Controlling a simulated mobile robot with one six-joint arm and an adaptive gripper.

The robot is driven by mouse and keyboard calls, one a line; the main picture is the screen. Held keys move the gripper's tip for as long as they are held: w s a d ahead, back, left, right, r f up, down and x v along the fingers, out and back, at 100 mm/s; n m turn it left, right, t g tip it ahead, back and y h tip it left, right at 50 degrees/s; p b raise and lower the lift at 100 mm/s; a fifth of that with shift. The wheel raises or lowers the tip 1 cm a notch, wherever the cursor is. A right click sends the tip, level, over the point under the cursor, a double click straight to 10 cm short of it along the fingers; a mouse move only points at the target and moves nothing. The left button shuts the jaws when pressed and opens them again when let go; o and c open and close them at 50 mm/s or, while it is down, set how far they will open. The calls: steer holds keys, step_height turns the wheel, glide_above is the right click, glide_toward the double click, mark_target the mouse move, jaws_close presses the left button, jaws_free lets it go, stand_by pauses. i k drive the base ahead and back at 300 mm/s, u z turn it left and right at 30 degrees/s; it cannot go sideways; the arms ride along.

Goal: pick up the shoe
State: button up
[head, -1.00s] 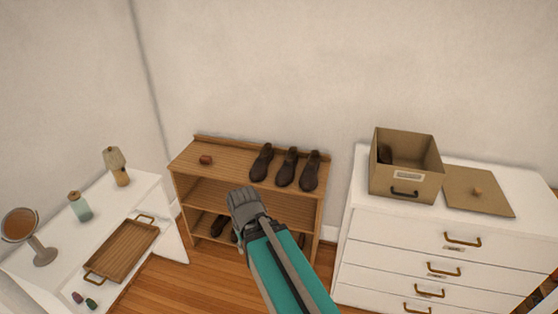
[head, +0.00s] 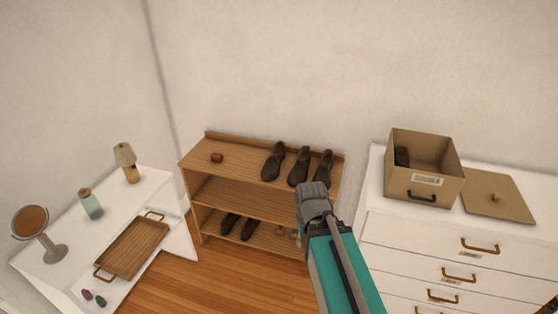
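Three dark brown shoes stand side by side on top of the wooden shelf unit (head: 235,170): a left one (head: 273,161), a middle one (head: 299,167) and a right one (head: 322,168). Two more dark shoes (head: 238,226) are on its bottom shelf. A dark object, maybe a shoe (head: 402,156), is inside the open box (head: 425,181). My gripper (head: 312,186) appears just below the middle and right shoes in the picture, with no visible contact. Its fingers are seen from behind, so their opening is unclear. I see nothing held.
Floor between is clear.

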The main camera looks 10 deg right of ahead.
mark_target(270, 172)
steer(key=i, duration=1)
